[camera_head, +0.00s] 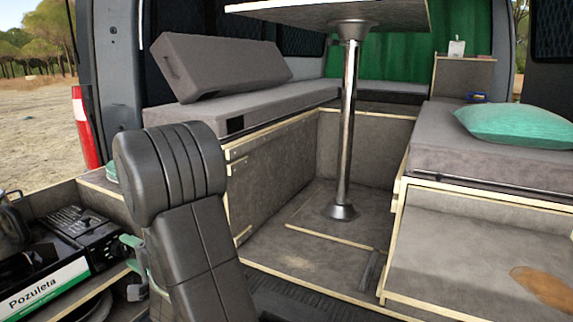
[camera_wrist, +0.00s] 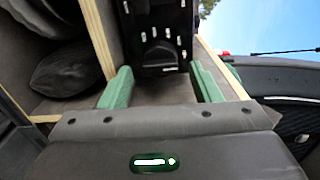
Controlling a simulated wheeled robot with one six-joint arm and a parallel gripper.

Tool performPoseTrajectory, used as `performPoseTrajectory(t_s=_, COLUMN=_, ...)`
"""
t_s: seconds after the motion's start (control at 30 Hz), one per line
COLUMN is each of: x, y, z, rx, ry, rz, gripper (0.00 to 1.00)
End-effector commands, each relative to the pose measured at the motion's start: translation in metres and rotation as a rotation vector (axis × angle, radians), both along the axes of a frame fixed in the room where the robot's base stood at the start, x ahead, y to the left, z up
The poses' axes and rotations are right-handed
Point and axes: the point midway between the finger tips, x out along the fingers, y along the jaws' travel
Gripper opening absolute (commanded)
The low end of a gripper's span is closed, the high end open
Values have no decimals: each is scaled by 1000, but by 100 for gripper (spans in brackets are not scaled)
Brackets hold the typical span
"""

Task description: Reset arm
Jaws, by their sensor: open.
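My gripper (camera_head: 133,267) shows at the lower left of the head view, partly behind my dark arm, beside the open kitchen compartment at the van's rear. In the wrist view my gripper (camera_wrist: 162,87) has its two green fingers wide apart. A black slotted object (camera_wrist: 160,35) lies beyond and between the fingertips in that view. I cannot tell whether they touch it. Nothing is visibly held.
A black box with a "Pozuleta" label (camera_head: 45,287) sits in the left compartment. A table post (camera_head: 345,130) stands mid-van. Grey cushioned benches flank it, with a green pillow (camera_head: 515,126) on the right. The floor between (camera_head: 300,250) is clear.

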Motion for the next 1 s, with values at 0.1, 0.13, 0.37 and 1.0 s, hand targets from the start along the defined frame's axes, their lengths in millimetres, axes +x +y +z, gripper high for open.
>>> performPoseTrajectory(t_s=0.1, x=4, y=9, z=0, rx=0, ry=0, rz=0, gripper=57)
performPoseTrajectory(t_s=0.13, x=5, y=10, z=0, rx=-1, ry=0, rz=0, gripper=57)
performPoseTrajectory(t_s=0.37, x=5, y=9, z=0, rx=-8, ry=-14, rz=-1, gripper=57)
performPoseTrajectory(t_s=1.0, x=-25, y=-50, z=0, rx=-2, ry=1, rz=-4, gripper=57)
